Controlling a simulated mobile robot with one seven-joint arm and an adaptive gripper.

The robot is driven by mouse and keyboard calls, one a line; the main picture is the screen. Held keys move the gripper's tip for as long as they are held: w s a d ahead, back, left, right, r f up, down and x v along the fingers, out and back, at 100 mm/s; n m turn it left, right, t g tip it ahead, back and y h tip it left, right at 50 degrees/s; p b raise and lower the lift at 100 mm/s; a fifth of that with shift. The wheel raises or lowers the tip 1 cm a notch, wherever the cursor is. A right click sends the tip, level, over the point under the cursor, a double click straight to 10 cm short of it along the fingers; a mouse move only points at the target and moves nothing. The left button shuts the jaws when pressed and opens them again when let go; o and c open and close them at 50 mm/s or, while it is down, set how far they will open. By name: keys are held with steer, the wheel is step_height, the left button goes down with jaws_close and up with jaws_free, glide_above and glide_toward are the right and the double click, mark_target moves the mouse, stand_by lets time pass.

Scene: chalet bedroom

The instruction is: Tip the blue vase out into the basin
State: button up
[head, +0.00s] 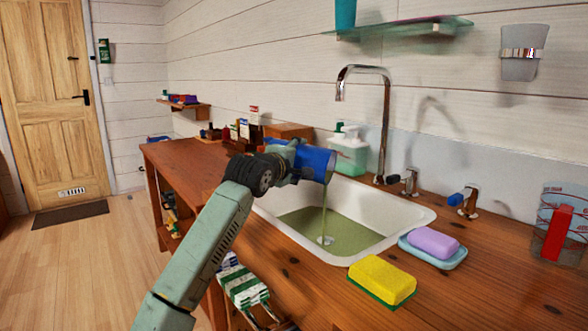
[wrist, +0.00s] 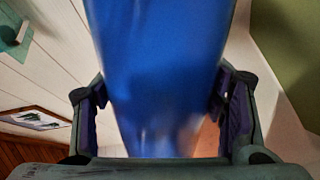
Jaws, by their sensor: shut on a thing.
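The blue vase (head: 314,163) is tilted over the white basin (head: 405,212) in the head view, its mouth toward the right. A thin greenish stream (head: 324,212) runs from its mouth down into the basin. Green liquid (head: 345,236) covers the basin's bottom. My gripper (head: 298,160) is shut on the vase. In the wrist view the vase (wrist: 160,70) fills the middle between the two fingers, one on each side. The inside of the vase is hidden.
A tall chrome faucet (head: 386,120) and a soap bottle (head: 348,150) stand behind the basin. A yellow sponge (head: 382,280), a purple soap (head: 433,243) on a blue dish and a clear jug (head: 562,225) stand right of it. A glass shelf (head: 420,27) hangs above.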

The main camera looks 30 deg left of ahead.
steer(key=shift+d+r+m+y+b, duration=0.3)
steer(key=shift+d+r+m+b, duration=0.15)
steer(key=shift+d+r+m, duration=0.5)
steer(key=shift+a+f+n+b, duration=0.25)
steer(key=shift+f+b, duration=0.3)
steer(key=shift+b, duration=0.05)
steer(key=shift+a, duration=0.1)
